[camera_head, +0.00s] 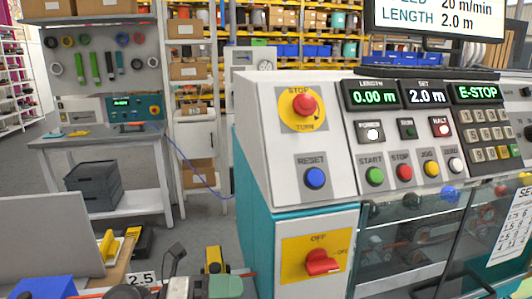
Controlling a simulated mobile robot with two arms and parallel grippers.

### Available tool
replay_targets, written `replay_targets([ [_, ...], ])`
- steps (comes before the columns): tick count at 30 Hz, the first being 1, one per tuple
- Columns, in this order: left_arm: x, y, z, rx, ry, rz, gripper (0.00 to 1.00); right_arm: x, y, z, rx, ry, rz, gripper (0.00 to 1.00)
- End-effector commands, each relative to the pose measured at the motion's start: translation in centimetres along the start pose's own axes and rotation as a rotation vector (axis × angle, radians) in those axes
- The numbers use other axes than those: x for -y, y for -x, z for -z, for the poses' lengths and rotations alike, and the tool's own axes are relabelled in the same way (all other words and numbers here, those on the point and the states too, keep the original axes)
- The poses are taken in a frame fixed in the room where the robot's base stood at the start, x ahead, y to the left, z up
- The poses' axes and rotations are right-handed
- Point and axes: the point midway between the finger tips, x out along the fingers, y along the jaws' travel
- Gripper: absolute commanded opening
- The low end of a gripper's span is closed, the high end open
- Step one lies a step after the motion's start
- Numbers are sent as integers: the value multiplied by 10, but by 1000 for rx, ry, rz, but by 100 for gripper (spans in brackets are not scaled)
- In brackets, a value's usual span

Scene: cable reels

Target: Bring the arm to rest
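Neither of my grippers can be made out, and no arm clearly reaches into the head view. The machine's control panel (330,150) fills the right half. Its red mushroom stop button (305,104) sits on a yellow plate above a blue reset button (315,178). The status display (478,92) reads E-STOP, the length display (375,95) 0.00 m and the set display (426,95) 2.0 m. The red rotary switch (322,263) is on a yellow OFF/ON plate below.
A grey workbench (100,141) with a pegboard stands at the back left, dark crates (90,187) on its lower shelf. Stocked shelving (280,18) is behind. A grey panel (45,235) and partly cut-off machine parts (222,287) fill the bottom left. Floor between is clear.

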Motion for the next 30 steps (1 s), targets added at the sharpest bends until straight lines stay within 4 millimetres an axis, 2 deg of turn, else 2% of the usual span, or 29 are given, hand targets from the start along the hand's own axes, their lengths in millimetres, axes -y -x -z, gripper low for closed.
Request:
replay_targets([
  [3,25,3,-8,229,152,279,92,0,0,0,0,0,0,39],
  [7,29,30,-28,532,362,504,92,0,0,0,0,0,0,39],
  [11,2,70,-39,861,621,632,92,0,0,0,0,0,0,39],
  [14,-36,101,-34,1118,844,659,92,0,0,0,0,0,0,39],
  [17,-83,129,-12,1367,1086,615,92,0,0,0,0,0,0,39],
  [18,-102,138,3,1459,1189,580,92,0,0,0,0,0,0,39],
  [21,-142,153,44,1648,1418,459,92,0,0,0,0,0,0,39],
  [25,-173,162,96,1801,1650,285,92,0,0,0,0,0,0,39],
  [30,-193,165,157,1912,1883,57,92,0,0,0,-1,0,0,39],
])
